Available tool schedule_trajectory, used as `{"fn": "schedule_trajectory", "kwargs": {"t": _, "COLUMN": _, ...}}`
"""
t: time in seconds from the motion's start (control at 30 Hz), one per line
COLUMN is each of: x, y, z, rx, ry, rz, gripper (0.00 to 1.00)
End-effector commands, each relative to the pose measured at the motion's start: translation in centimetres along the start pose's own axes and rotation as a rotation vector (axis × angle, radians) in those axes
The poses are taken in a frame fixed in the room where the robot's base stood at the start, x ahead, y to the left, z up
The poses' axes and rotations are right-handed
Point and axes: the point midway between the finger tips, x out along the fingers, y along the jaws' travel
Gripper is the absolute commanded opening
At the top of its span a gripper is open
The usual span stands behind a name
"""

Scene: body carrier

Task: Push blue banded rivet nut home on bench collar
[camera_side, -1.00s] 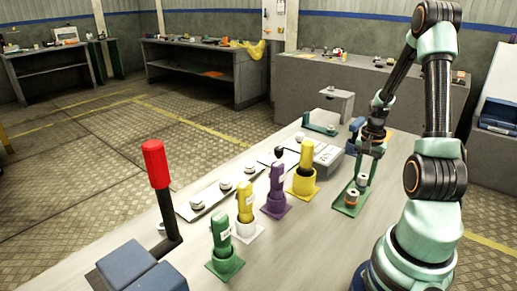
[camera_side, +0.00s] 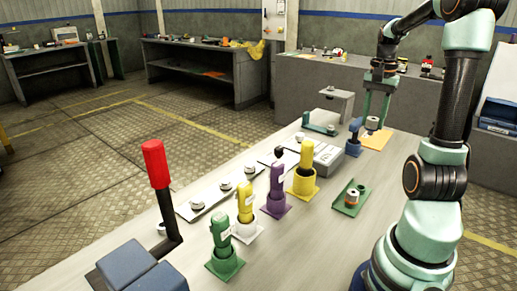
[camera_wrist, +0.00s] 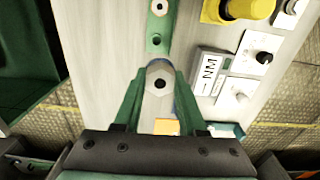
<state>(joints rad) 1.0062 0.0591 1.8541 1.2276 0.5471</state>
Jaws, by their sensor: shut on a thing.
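My gripper (camera_side: 376,112) is shut on a pale hex nut (camera_side: 372,123), held above the far right part of the bench. In the wrist view the nut (camera_wrist: 159,79) sits between the green fingertips, its dark hole facing the camera. A little blue shows beside the nut there; I cannot tell whether it is its band. A second pale nut with a brownish band (camera_side: 351,197) stands in a green tray (camera_side: 343,207), away from the gripper. I cannot pick out the bench collar with certainty. An orange sheet (camera_side: 378,141) lies below the gripper.
A blue holder (camera_side: 353,147) stands left of the orange sheet, beside a grey box (camera_side: 323,157). Yellow (camera_side: 304,182), purple (camera_side: 276,190) and green (camera_side: 224,251) holders line the bench. A red-handled lever (camera_side: 155,165) rises at the front left.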

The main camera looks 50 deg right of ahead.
Motion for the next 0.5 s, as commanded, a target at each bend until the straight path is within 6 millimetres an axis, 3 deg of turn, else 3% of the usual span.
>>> {"fn": "schedule_trajectory", "kwargs": {"t": 0.17, "x": 0.2, "y": -5.3, "z": 1.0, "rx": -0.103, "ry": -0.003, "rz": 0.002, "gripper": 0.0}}
{"fn": "schedule_trajectory", "kwargs": {"t": 0.27, "x": 0.7, "y": -9.5, "z": 2.3, "rx": -0.183, "ry": -0.003, "rz": 0.002, "gripper": 0.0}}
{"fn": "schedule_trajectory", "kwargs": {"t": 0.5, "x": 2.1, "y": -18.9, "z": 7.6, "rx": -0.365, "ry": -0.002, "rz": 0.002, "gripper": 0.0}}
